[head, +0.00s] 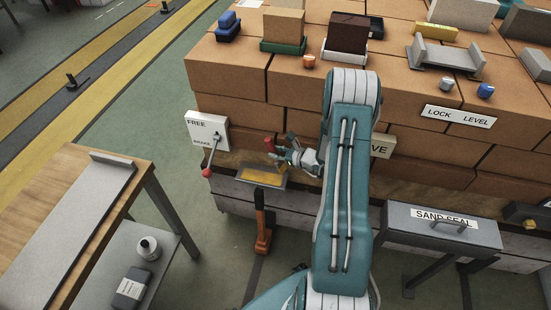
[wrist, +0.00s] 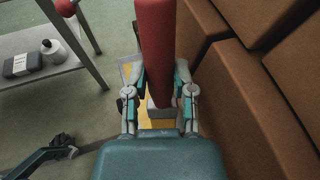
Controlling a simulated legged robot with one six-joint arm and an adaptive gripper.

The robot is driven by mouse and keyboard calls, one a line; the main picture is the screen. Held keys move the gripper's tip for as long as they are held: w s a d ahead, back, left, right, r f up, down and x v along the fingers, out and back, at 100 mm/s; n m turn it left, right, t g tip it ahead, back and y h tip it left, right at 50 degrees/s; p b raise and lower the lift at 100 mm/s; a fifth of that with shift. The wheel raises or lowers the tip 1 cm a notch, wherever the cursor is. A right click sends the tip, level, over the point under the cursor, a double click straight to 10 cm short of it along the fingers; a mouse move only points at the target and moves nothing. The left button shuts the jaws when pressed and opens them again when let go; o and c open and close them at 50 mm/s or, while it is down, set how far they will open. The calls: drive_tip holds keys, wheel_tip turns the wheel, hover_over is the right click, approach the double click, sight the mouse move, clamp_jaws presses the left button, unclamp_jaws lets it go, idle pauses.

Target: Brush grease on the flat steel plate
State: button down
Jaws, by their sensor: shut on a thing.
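The flat steel plate (head: 72,228) lies on the wooden table at the left of the head view, with a raised grey lip at its far end. Its top looks bare grey. My gripper (head: 284,158) is shut on the brush's red handle (wrist: 156,40), which stands between the two fingers in the wrist view. A grey block-like part of the brush shows at the handle's lower end; the bristles are hidden. The brush is over the shallow grey tray of yellow grease (head: 262,177). I cannot tell whether the brush touches the grease.
An orange stand (head: 263,230) is below the tray. A brake box (head: 207,131) with a red-knobbed lever is on the brick stack (head: 235,75), close by my gripper. The wooden table (head: 125,205) has a lower shelf holding a bottle (head: 148,248). Floor between table and tray is clear.

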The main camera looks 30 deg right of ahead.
drive_tip(key=shift+d+r, duration=0.25)
drive_tip(key=shift+r, duration=0.3)
drive_tip(key=shift+d+r, duration=0.2)
drive_tip(key=shift+r, duration=0.6)
drive_tip(key=shift+a, duration=0.25)
drive_tip(key=shift+d, duration=0.15)
